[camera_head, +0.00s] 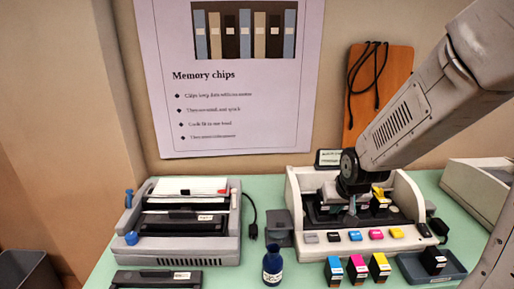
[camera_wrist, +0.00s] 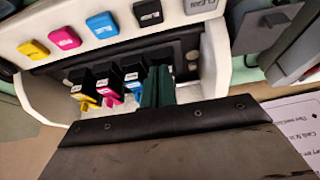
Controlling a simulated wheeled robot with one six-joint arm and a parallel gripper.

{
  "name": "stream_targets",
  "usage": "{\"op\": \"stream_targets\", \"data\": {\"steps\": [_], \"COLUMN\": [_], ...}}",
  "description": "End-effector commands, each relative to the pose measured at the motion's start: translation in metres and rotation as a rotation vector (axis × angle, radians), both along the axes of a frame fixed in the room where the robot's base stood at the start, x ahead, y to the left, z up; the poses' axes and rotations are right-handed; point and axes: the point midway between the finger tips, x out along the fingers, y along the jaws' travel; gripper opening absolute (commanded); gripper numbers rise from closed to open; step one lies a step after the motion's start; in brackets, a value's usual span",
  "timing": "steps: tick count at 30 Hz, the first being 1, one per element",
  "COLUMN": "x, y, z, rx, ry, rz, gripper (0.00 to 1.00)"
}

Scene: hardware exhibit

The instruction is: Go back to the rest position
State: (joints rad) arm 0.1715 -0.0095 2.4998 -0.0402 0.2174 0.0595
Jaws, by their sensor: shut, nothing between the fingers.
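My gripper (camera_head: 351,219) is shut and empty, pointing down inside the open cream printer housing (camera_head: 294,205). In the wrist view its dark green fingers (camera_wrist: 158,88) are together, beside the blue-marked cartridge (camera_wrist: 133,86). A magenta-marked cartridge (camera_wrist: 108,95) and a yellow-marked cartridge (camera_wrist: 88,104) stand in the same row; the yellow one also shows in the head view (camera_head: 380,196). I cannot tell whether the fingers touch the blue-marked cartridge. My arm hides part of the housing's inside in the head view.
Blue (camera_head: 333,271), magenta (camera_head: 357,270) and yellow (camera_head: 379,268) cartridges stand before the housing. A dark blue bottle (camera_head: 272,266) stands left of them. A blue tray (camera_head: 447,274) holds a black cartridge (camera_head: 433,261). A grey machine (camera_head: 222,249) sits left. A wall stands close behind.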

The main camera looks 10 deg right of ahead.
Motion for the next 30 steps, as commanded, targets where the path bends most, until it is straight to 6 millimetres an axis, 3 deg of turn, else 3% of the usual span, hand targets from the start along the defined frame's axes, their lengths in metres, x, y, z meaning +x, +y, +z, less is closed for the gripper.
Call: {"op": "stream_targets", "data": {"steps": [4, 8, 15, 24, 30], "x": [-0.015, -0.047, -0.116, -0.203, -0.224], "y": [0.003, 0.009, 0.032, 0.061, 0.069], "z": [-0.006, -0.006, 0.046, 0.121, 0.145], "rx": [0.009, 0.027, 0.048, 0.048, 0.033], "ry": [0.078, 0.213, 0.389, 0.444, 0.357], "rz": [0.005, 0.011, 0.056, 0.138, 0.175], "gripper": [0.0, 0.0, 0.0, 0.0, 0.0]}}
